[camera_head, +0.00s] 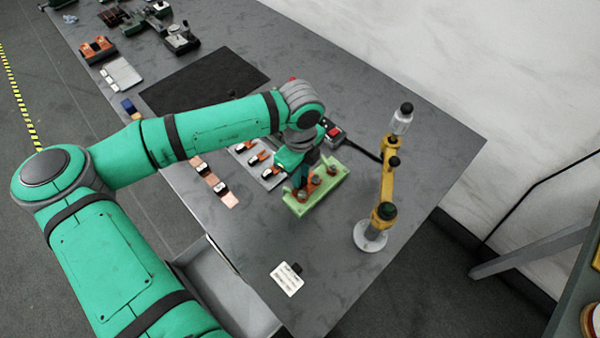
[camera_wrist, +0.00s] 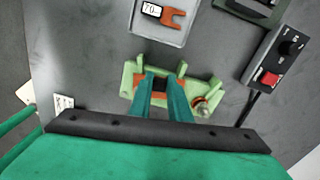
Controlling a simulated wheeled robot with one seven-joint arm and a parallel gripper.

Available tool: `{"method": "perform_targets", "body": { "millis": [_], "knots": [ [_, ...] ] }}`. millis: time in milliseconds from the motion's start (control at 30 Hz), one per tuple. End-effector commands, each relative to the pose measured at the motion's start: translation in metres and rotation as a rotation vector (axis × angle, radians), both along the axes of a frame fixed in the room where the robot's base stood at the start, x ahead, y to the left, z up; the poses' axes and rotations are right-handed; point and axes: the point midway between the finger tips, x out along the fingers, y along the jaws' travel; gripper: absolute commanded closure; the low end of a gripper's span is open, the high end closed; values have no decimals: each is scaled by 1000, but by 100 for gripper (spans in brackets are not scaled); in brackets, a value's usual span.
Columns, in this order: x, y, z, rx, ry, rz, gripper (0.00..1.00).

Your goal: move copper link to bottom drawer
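The copper link (camera_head: 316,181) is an orange-brown strip lying on a light green fixture (camera_head: 331,193) on the bench; the fixture also shows in the wrist view (camera_wrist: 130,92). My gripper (camera_head: 302,178) points down at the fixture's left half. In the wrist view my two teal fingers (camera_wrist: 165,84) stand a little apart over it, with something dark between the tips and copper on either side (camera_wrist: 137,86). Whether they clamp the link is not clear. An open grey drawer (camera_head: 215,290) shows below the bench edge, partly behind my arm; its level is unclear.
A yellow jointed stand (camera_head: 387,180) rises to the right of the fixture. A grey tray (camera_head: 244,153) with orange-ended connectors lies behind, near a box with a red switch (camera_head: 333,132). A white label (camera_head: 287,279) lies in front.

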Motion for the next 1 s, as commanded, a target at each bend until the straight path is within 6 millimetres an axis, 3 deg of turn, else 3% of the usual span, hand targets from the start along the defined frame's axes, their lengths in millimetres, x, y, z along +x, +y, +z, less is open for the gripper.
{"method": "perform_targets", "body": {
  "millis": [33,67,100,133,1000],
  "knots": [
    [0,0,0,0,0,0,100],
    [0,0,0,0,0,0,88],
    [0,0,0,0,0,0,98],
    [0,0,0,0,0,0,100],
    [5,5,2,-1,-1,2,100]
  ]
}}
